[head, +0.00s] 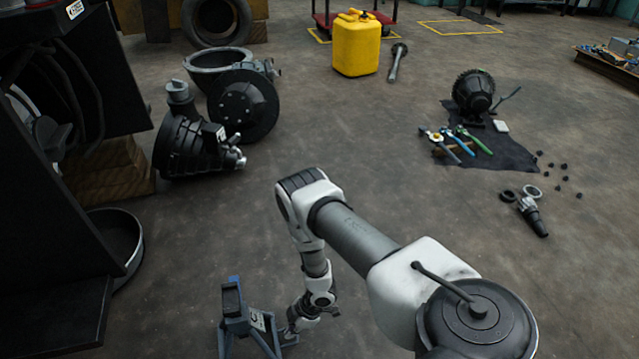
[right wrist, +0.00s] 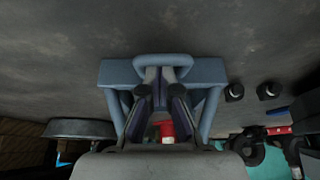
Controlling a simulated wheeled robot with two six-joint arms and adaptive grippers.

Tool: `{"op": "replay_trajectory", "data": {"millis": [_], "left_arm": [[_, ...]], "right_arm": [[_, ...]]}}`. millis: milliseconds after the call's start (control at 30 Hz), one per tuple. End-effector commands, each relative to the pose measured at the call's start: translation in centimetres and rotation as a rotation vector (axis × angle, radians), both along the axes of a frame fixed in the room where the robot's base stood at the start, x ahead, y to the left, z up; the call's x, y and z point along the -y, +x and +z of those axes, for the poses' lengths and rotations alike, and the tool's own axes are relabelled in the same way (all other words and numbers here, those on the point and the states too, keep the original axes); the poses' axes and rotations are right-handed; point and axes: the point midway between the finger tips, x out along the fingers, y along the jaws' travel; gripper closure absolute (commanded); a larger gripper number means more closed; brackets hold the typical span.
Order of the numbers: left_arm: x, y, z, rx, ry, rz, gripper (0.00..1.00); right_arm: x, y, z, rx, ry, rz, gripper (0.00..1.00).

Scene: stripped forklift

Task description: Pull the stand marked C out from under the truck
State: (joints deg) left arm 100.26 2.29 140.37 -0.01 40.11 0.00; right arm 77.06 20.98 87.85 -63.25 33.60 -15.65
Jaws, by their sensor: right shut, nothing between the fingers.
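The blue-grey stand (head: 233,318) is on the floor at the bottom of the head view, with a white label marked C on its side. It is to the right of the truck's dark body (head: 60,230), with open floor between them. My right gripper (head: 290,337) is low, just right of the stand, partly blended with its legs. In the right wrist view the stand's frame and loop handle (right wrist: 163,60) are ahead of the right gripper (right wrist: 161,92), which is shut and empty. Whether they touch is unclear. My left gripper is not in view.
A round pan (head: 125,250) lies by the truck, near wooden blocks (head: 100,170). Dark machine housings (head: 190,140) and a yellow can (head: 356,45) stand further back. Tools lie on a dark mat (head: 510,150) at right. The middle floor is clear.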

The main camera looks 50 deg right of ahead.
Motion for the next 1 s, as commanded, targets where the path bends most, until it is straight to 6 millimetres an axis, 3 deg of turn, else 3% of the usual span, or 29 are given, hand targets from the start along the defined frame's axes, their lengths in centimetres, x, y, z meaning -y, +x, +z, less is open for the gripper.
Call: {"op": "replay_trajectory", "data": {"millis": [533,767,867,1000], "left_arm": [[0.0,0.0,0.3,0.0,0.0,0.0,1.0],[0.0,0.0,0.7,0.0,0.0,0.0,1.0],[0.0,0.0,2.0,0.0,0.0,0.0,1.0],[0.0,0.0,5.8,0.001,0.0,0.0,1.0]], "right_arm": [[3.8,-2.7,-0.1,-0.005,-0.004,-0.005,1.0],[2.7,-1.9,0.4,-0.003,-0.002,0.0,1.0],[2.8,-1.9,1.8,-0.002,-0.002,-0.002,1.0],[3.2,-2.2,6.0,-0.002,-0.001,-0.002,1.0]]}}
